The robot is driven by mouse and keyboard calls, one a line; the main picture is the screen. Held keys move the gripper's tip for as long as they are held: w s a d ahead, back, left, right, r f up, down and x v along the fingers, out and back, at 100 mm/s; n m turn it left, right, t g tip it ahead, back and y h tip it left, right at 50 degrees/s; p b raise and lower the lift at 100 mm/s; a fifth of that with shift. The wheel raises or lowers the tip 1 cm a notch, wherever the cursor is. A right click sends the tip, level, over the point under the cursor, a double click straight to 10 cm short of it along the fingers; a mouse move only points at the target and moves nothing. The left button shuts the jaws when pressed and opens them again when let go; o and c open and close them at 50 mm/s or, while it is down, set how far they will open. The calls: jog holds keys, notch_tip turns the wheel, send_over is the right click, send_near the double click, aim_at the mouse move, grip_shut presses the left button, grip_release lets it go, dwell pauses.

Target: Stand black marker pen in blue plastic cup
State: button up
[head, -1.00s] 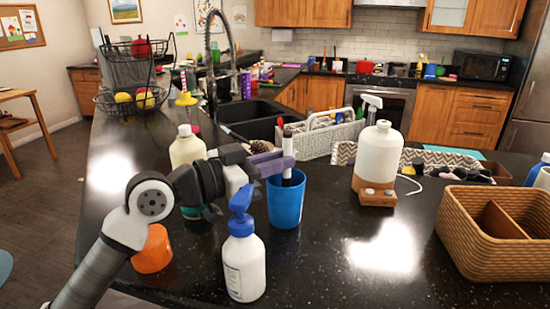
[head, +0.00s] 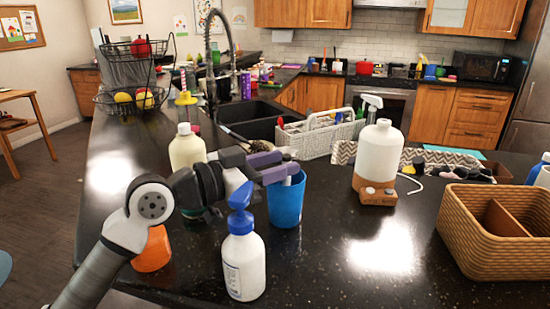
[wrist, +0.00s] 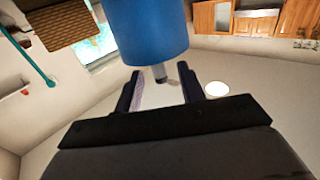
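The blue plastic cup (head: 286,205) stands upright on the dark counter; it also fills the top middle of the wrist view (wrist: 145,30). My gripper (head: 284,167) is at the cup's rim, its two purple-grey fingers spread apart. In the wrist view the gripper (wrist: 162,92) is open, with a wide gap between the fingers. The black marker pen is mostly hidden inside the cup. Its grey end (wrist: 159,74) pokes out past the rim, between the fingers and apart from both.
A white pump bottle with blue top (head: 244,265) stands close in front of my arm. A cream bottle (head: 187,148) and an orange container (head: 153,250) are to the left. A white jug (head: 378,155) and wicker basket (head: 495,255) are to the right, with clear counter between.

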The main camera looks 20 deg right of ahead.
notch_tip(320, 180, up, 20)
jog(key=b, duration=0.2)
dwell(0.5)
dwell(0.5)
